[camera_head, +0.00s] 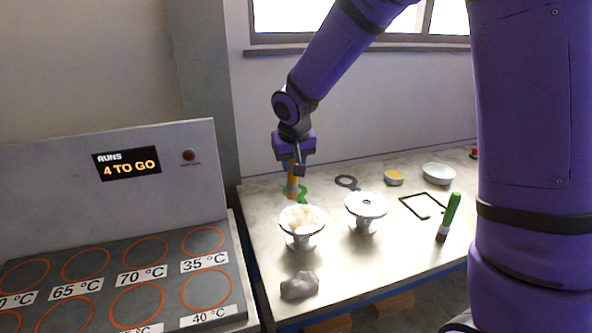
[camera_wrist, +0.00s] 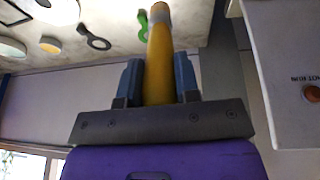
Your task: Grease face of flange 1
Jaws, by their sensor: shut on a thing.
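My gripper (camera_head: 297,163) is shut on a yellow-handled tool (camera_head: 291,182), held upright above the back left of the table. Two silver flanged vessels stand on the table. The left one (camera_head: 301,241) has pale lumpy stuff on its top face. The right one (camera_head: 366,207) shows a flat, bare-looking face with a small central hole. No label tells which is flange 1. A small dish with yellow contents (camera_head: 394,178) stands at the back.
A white bowl (camera_head: 438,174), dark ring-shaped tool (camera_head: 347,182), black frame (camera_head: 423,207) and green-handled brush (camera_head: 449,217) lie toward the right. A green hooked piece (camera_head: 303,194) is behind the left vessel. A grey lump (camera_head: 299,286) lies in front. A hotplate panel (camera_head: 110,285) stands left.

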